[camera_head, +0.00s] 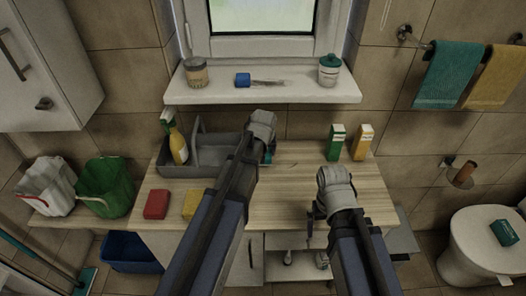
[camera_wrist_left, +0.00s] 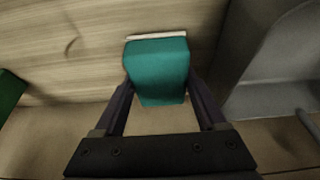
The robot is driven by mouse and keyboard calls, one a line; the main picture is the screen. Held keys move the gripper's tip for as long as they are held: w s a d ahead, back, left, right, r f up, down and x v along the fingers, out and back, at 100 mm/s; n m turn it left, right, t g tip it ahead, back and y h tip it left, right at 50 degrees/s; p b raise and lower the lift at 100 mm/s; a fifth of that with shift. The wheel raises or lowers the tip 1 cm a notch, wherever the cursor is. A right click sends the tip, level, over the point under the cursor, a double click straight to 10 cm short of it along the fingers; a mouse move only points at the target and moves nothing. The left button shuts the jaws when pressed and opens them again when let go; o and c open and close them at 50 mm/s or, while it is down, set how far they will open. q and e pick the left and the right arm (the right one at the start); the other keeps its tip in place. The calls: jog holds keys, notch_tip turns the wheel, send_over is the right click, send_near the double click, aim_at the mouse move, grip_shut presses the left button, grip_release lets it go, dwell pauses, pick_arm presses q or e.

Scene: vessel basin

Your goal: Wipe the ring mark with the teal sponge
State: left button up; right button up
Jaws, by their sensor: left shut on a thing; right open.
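The teal sponge (camera_wrist_left: 157,70), with a pale layer along one edge, is held between the two fingers of my left gripper (camera_wrist_left: 158,88). In the head view only a small teal piece of the sponge (camera_head: 268,157) shows beside my left wrist. I cannot tell whether it touches the counter. A thin dark curved mark (camera_wrist_left: 72,45), probably part of the ring mark, lies on the wooden counter (camera_wrist_left: 40,70) apart from the sponge. It shows faintly in the head view (camera_head: 293,164). My right gripper (camera_head: 314,218) is open and empty near the counter's front edge.
A grey caddy (camera_head: 212,153) with a yellow spray bottle (camera_head: 178,146) stands left of my left gripper. Red (camera_head: 156,204) and yellow (camera_head: 193,204) blocks lie front left. The counter's middle right is clear.

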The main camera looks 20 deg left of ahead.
aim_at(285, 158)
pick_arm(q)
jog(key=shift+f+b, duration=1)
jog(key=shift+d, duration=0.15)
jog(key=shift+w+d+r, duration=0.1)
jog(key=shift+w+d, duration=0.2)
jog(key=shift+d, duration=0.6)
jog(key=shift+w+d, duration=0.25)
jog(key=shift+d, duration=0.6)
jog(key=shift+d, duration=0.15)
jog(key=shift+w+d, duration=0.25)
jog(key=shift+d, duration=0.5)
jog(key=shift+w+d, duration=0.25)
jog(key=shift+d, duration=0.85)
